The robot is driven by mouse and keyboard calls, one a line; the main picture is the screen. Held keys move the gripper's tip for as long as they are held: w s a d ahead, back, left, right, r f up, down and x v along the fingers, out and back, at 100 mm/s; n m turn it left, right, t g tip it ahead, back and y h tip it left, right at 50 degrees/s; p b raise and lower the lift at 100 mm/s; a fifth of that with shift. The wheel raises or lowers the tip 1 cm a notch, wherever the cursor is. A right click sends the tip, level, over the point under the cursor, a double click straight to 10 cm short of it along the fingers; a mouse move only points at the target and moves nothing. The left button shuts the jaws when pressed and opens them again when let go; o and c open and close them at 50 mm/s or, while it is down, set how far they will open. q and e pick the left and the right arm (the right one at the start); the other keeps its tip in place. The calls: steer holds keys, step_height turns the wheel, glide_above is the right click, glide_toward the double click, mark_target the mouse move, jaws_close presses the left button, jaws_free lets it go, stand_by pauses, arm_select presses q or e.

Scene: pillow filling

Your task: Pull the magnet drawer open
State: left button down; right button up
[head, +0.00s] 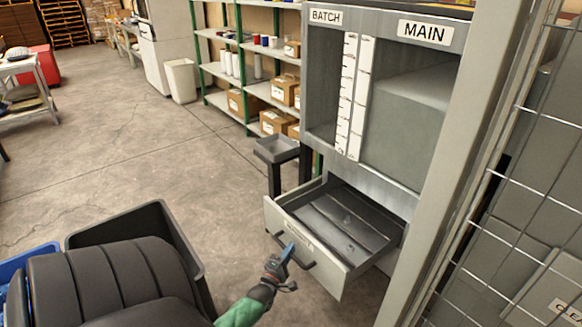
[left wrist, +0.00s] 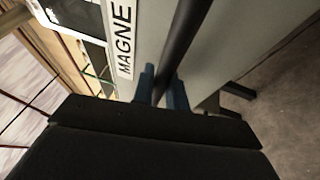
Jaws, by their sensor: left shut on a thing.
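The magnet drawer (head: 325,272) is pulled well out of the grey cabinet, with its inside showing from above. Inside it lie long dark grey bars or plates (head: 342,218). A dark bar handle (head: 308,264) runs across its front; it also shows as a dark bar in the left wrist view (left wrist: 190,30). My left gripper (head: 288,252) is shut on the handle, with a blue finger on each side of it in the left wrist view (left wrist: 160,90). A label reading "MAGNE" (left wrist: 124,40) shows beside it, partly cut off. My right gripper is not in view.
The cabinet has BATCH (head: 325,17) and MAIN (head: 425,32) compartments above the drawer. A small grey tray stand (head: 277,150) is behind the drawer. A wire mesh panel (head: 500,200) stands at right, a black bin (head: 185,240) at lower left. Floor left of the drawer is clear.

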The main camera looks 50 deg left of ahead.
arm_select(q)
steer(key=c, duration=1.4)
jaws_free()
steer(key=shift+s, duration=0.1)
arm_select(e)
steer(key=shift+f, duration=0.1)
